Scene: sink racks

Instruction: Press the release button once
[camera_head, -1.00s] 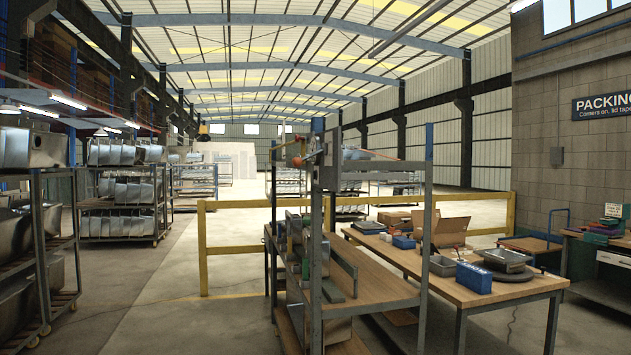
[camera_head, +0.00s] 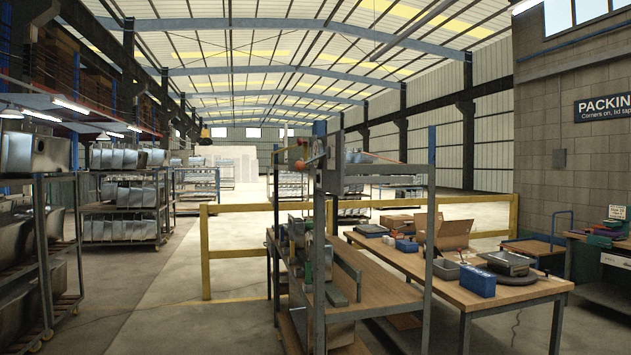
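I cannot make out the release button for certain. A metal-framed workstation (camera_head: 428,225) with shelves stands in the middle of the camera_head view. Small red and orange parts (camera_head: 300,166) show near the top of its left post, with a grey box-like part beside them; they are too small to tell what they are. Some grey and green equipment (camera_head: 308,245) sits at its left end, partly hidden by the front post. Neither of my grippers is in view.
A wooden table (camera_head: 500,296) with a blue box (camera_head: 477,280) and an open carton (camera_head: 447,236) stands to the right. A yellow rail (camera_head: 235,252) runs behind. Racks of steel sinks (camera_head: 122,195) line the left. Floor (camera_head: 170,310) left of the workstation is clear.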

